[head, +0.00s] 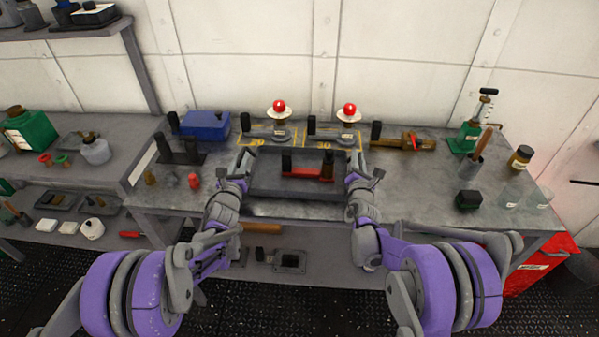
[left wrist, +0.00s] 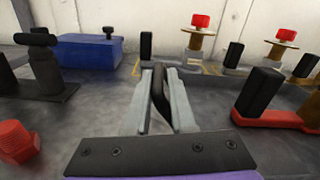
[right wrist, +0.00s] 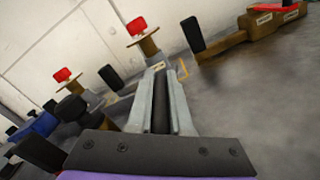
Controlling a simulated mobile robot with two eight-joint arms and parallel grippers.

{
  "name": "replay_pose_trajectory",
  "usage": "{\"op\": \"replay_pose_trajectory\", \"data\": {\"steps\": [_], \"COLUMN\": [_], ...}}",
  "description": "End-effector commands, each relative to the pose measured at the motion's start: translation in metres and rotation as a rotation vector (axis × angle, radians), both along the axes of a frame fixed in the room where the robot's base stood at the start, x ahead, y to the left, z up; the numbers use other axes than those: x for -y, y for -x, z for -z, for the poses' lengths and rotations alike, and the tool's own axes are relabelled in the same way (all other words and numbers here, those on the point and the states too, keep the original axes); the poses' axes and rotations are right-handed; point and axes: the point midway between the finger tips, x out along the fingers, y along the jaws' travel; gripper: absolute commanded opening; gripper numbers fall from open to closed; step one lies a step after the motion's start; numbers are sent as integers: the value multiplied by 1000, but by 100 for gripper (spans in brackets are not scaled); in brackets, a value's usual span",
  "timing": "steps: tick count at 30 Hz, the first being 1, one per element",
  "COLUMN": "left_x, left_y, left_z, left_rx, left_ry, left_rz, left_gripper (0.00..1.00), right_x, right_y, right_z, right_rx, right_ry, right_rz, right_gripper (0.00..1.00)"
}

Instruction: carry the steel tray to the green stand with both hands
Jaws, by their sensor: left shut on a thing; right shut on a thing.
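The steel tray (head: 298,190) is a grey rectangular tray over the middle of the workbench. My left gripper (head: 242,165) is at its left end and also shows in the left wrist view (left wrist: 161,90), shut on a dark grip piece. My right gripper (head: 356,165) is at the right end and also shows in the right wrist view (right wrist: 158,90), shut on a dark piece. The tray looks roughly level; I cannot tell whether it touches the bench. I cannot make out a clearly green stand; a green-based pump (head: 465,138) stands at the right.
A red base (head: 310,172) with black posts shows within the tray's outline. Behind are two red-topped spools (head: 279,112) and yellow markings. A blue box (head: 205,125) stands back left, a brown clamp-like tool (head: 405,142) back right. Bench right of the tray is fairly clear.

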Motion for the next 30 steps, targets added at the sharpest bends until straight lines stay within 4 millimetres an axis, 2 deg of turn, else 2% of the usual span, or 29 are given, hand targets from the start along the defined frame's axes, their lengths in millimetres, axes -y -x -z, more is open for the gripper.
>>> {"op": "replay_pose_trajectory", "data": {"steps": [1, 14, 20, 30], "left_x": [-5, -6, -6, -6], "left_y": [0, -1, -4, -15], "left_z": [2, -3, -23, -72], "left_rx": [-3, -2, 6, 28], "left_ry": [-3, -3, -2, -2], "left_rz": [-8, -10, -9, -9], "left_gripper": [0, 0, 0, 0], "right_x": [3, 4, 5, 6], "right_y": [1, 0, -3, -14], "right_z": [1, -4, -24, -74], "right_rx": [-1, 2, 10, 34], "right_ry": [1, 1, 1, 2], "right_rz": [4, 6, 8, 9], "right_gripper": [0, 0, 0, 0]}}
